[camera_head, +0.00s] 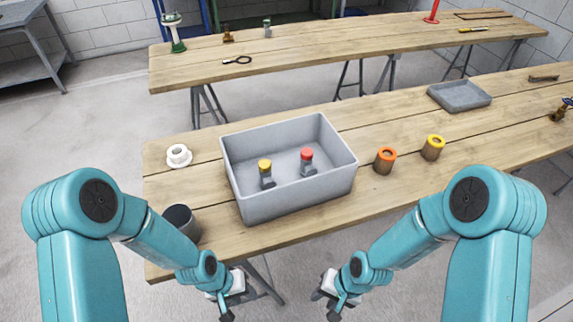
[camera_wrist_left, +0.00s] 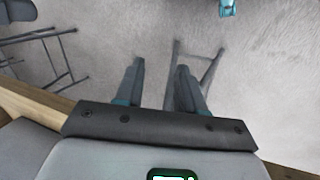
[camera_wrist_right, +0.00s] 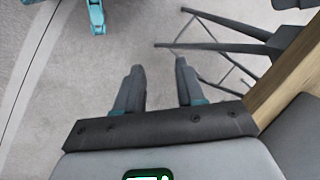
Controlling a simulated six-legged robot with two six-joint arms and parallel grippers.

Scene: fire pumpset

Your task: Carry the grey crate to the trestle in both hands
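The grey crate (camera_head: 300,195) is an open box standing upright on the near wooden trestle table (camera_head: 400,180), near its left end. It holds a yellow-topped fitting (camera_head: 265,173) and a red-topped fitting (camera_head: 307,161). A second wooden trestle table (camera_head: 340,48) stands behind, across a gap. My left gripper (camera_head: 227,308) and right gripper (camera_head: 335,308) are low, in front of the near table's front edge, apart from the crate. The left wrist view (camera_wrist_left: 160,68) and right wrist view (camera_wrist_right: 160,68) show spread fingers with nothing between them. The crate is in neither wrist view.
A white flanged ring (camera_head: 179,156) and a dark cup (camera_head: 182,221) lie left of the crate. Orange-topped (camera_head: 385,160) and yellow-topped (camera_head: 433,148) cylinders stand right of it, before a grey tray (camera_head: 459,97). The far table has a clear middle; a magnifier-like tool (camera_head: 238,60) lies at its left.

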